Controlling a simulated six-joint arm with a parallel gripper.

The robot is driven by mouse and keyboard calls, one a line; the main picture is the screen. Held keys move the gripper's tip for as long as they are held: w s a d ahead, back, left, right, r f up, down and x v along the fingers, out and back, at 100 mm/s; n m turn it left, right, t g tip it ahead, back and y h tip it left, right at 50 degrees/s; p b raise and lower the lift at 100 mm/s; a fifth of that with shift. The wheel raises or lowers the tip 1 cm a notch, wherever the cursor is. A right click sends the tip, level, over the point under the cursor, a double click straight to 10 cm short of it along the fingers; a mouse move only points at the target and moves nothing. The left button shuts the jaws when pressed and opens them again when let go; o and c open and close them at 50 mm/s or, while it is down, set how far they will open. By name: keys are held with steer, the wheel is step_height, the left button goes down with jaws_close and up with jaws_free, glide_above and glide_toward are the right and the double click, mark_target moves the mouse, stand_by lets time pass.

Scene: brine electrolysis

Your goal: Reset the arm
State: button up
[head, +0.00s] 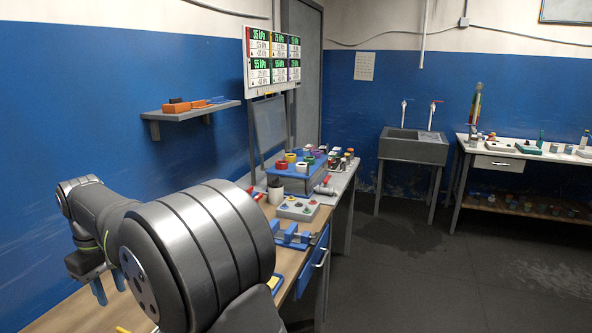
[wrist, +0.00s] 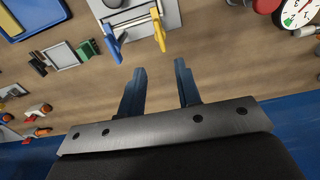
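My gripper (wrist: 161,85) shows in the wrist view with two blue fingers set apart and nothing between them. In the head view my gripper (head: 108,287) hangs at the left, pointing down over the wooden bench (head: 62,318). My large grey arm links cover much of the bench in that view. Below the fingers the wrist view shows bare wood, with a grey device with a blue and a yellow handle (wrist: 158,27) just beyond the fingertips.
A blue tray (wrist: 40,14), small fittings (wrist: 38,112) and a round gauge (wrist: 297,12) lie around the gripper. A blue clamp (head: 292,236), a control box (head: 298,207) and a blue rack (head: 290,180) stand farther along the bench. A shelf (head: 190,112) is on the wall.

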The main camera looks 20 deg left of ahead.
mark_target(125, 331)
step_height(125, 331, down, 12)
steer(key=shift+f, duration=0.15)
steer(key=shift+n, duration=0.4)
steer(key=shift+r+n, duration=0.3)
steer(key=shift+r, duration=0.1)
step_height(125, 331, up, 17)
steer(key=f+n, duration=0.2)
steer(key=f, duration=0.3)
steer(key=f+n, duration=0.3)
steer(key=f, duration=0.2)
steer(key=f+n, duration=0.3)
steer(key=f, duration=0.2)
steer(key=shift+a+f, duration=0.15)
steer(key=shift+a, duration=0.05)
step_height(125, 331, up, 15)
steer(key=m, duration=0.8)
steer(key=shift+d+f, duration=0.2)
steer(key=shift+f, duration=1.9)
